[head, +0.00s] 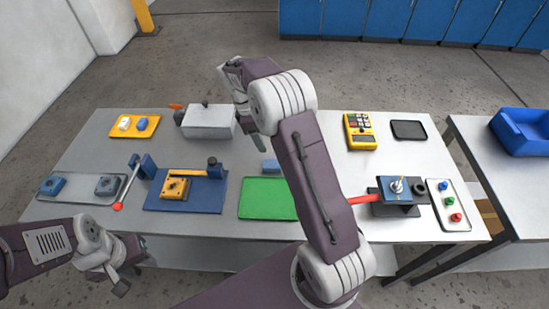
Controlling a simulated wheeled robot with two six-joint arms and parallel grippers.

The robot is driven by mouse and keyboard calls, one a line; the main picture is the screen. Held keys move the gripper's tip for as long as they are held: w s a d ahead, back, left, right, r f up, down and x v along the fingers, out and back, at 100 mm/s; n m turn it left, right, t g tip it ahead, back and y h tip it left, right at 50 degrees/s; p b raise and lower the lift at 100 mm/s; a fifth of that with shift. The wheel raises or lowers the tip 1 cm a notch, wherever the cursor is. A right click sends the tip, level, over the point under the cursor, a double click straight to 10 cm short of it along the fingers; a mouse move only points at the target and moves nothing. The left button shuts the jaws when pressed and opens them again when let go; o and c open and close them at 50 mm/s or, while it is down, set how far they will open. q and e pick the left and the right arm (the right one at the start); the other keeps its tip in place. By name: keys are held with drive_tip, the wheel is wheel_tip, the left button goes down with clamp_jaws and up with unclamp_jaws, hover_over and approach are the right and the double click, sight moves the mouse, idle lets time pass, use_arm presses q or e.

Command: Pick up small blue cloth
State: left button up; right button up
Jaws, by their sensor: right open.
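A small light-blue piece (270,166), which looks like the small blue cloth, lies on the grey table (330,160) just behind the green mat (265,198). My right arm passes close beside it and may hide part of it. My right gripper (243,112) is open, raised above the table's back edge near the grey box, behind and left of the blue piece. Nothing shows in its jaws. My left gripper (128,270) is low at the front left, off the table's front edge and far from the cloth. Its jaw opening is unclear.
A grey lidded box (208,121) stands at the back. A blue plate with a yellow valve (174,188) and a red-tipped lever (127,184) are at left. A red-handled valve (396,190), button panel (450,204) and yellow meter (360,130) are at right. A blue bin (525,130) sits on a side table.

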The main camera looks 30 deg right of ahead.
sight(271, 163)
drive_tip(key=f, duration=0.3)
drive_tip(key=shift+a+f+g, duration=0.2)
drive_tip(key=shift+f+g, duration=0.05)
drive_tip(key=shift+g, duration=0.15)
drive_tip(key=x, duration=0.4)
drive_tip(key=shift+s+d+r, duration=0.1)
drive_tip(key=shift+d, duration=0.2)
drive_tip(key=shift+f+p, duration=0.2)
drive_tip(key=shift+p, duration=0.1)
drive_tip(key=x, duration=0.4)
drive_tip(key=shift+s+a+p, duration=0.1)
drive_tip(key=shift+s+p, duration=0.15)
drive_tip(key=shift+p, duration=0.05)
drive_tip(key=shift+d+f, duration=0.2)
drive_tip(key=shift+f, duration=0.2)
drive_tip(key=shift+a+r, duration=0.1)
drive_tip(key=shift+a, duration=0.05)
drive_tip(key=c, duration=0.9)
use_arm(q)
drive_tip(key=shift+a+r, duration=0.35)
drive_tip(key=shift+r, duration=0.2)
use_arm(e)
drive_tip(key=shift+c, duration=1)
